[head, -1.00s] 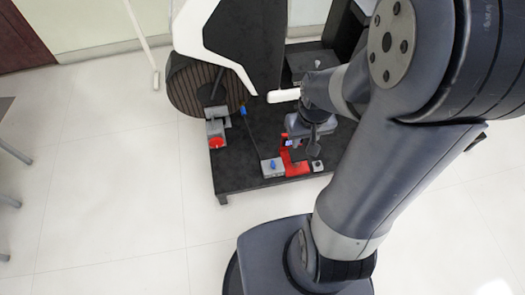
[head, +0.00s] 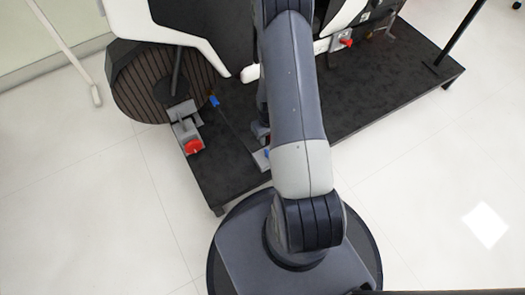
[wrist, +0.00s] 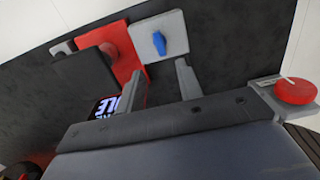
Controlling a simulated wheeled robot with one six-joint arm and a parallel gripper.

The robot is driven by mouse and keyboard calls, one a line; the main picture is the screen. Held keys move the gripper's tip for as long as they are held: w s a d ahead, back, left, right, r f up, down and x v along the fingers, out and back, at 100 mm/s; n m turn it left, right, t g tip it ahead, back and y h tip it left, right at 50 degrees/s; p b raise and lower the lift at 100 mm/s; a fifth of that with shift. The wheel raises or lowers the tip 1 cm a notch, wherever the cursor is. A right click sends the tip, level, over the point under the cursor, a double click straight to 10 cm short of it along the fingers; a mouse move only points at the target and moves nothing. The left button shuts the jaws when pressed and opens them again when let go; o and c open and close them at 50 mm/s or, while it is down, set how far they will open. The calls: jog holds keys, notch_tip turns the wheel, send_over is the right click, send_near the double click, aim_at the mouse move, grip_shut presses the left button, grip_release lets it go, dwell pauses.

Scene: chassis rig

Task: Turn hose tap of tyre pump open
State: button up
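The blue tap handle (wrist: 172,40) sits on a light grey block (wrist: 150,46) at the top of the wrist view, beside the red body (wrist: 118,50) of what looks like the tyre pump. My gripper (wrist: 160,75) is open and empty, its two fingers apart, just below the block in that picture. The fingers do not touch the blue handle.
A red knob (wrist: 296,91) on a grey box is at the right of the wrist view; the head view shows it too (head: 193,147). A blue-ended cable or lever (head: 214,101) lies near a dark ribbed wheel (head: 150,85).

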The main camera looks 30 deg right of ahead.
aim_at(268, 153)
notch_tip(268, 153, down, 10)
jog(key=b, duration=0.3)
jog(key=shift+f, duration=0.15)
grip_shut()
